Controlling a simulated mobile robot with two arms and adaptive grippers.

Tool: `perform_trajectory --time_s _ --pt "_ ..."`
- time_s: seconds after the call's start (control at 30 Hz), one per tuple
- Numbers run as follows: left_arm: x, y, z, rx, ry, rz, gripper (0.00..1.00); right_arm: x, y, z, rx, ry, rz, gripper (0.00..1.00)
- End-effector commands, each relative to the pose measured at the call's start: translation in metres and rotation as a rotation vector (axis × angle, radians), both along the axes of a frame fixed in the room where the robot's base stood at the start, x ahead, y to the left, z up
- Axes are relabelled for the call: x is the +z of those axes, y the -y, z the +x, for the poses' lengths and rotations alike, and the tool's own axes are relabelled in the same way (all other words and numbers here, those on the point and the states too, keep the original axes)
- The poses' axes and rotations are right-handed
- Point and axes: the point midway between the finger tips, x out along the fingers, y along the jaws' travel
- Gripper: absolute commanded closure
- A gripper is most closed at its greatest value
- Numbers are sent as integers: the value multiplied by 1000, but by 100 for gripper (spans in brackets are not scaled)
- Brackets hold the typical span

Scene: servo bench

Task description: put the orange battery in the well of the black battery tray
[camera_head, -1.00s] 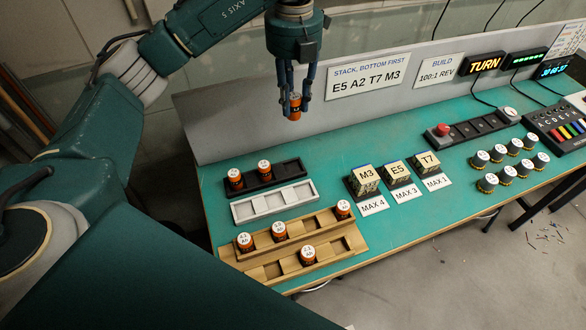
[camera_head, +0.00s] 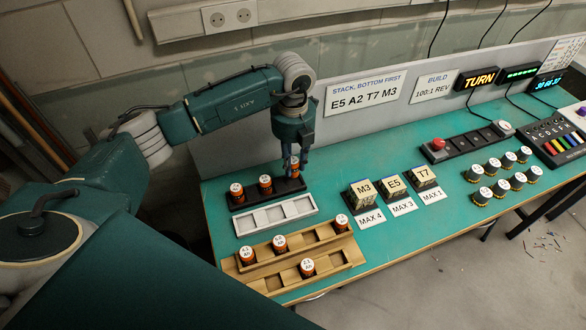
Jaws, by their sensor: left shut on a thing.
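The black battery tray (camera_head: 250,200) lies on the left of the bench. Two orange batteries with white tops stand in it, one at the left end (camera_head: 237,193) and one beside it (camera_head: 265,185). My left gripper (camera_head: 293,172) points down over the tray's right end and is shut on an orange battery (camera_head: 295,164). The fingers partly hide this battery, and I cannot tell whether its base is seated in the well. My right gripper is not in view.
A white tray (camera_head: 277,216) with empty wells lies in front of the black tray. A wooden rack (camera_head: 318,256) nearer the front holds several orange batteries. Labelled blocks, M3 (camera_head: 363,195) among them, stand to the right. The bench's back panel (camera_head: 240,140) rises behind the tray.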

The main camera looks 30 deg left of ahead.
Motion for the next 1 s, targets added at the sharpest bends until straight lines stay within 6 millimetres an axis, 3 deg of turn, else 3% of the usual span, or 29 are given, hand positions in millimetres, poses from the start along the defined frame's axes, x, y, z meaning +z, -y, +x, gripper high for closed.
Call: perform_trajectory --time_s 0.3,0.67,0.7,0.8,1.0 --pt "-40 0 -1 -1 -4 1 100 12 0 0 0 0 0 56" --pt "-45 0 -1 -1 -2 0 100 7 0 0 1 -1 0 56" --pt "-46 0 -1 0 -2 0 73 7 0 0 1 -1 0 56" --pt "-45 0 -1 0 -3 1 56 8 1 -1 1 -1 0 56" --pt "-44 0 -1 0 -3 1 56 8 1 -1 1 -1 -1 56"
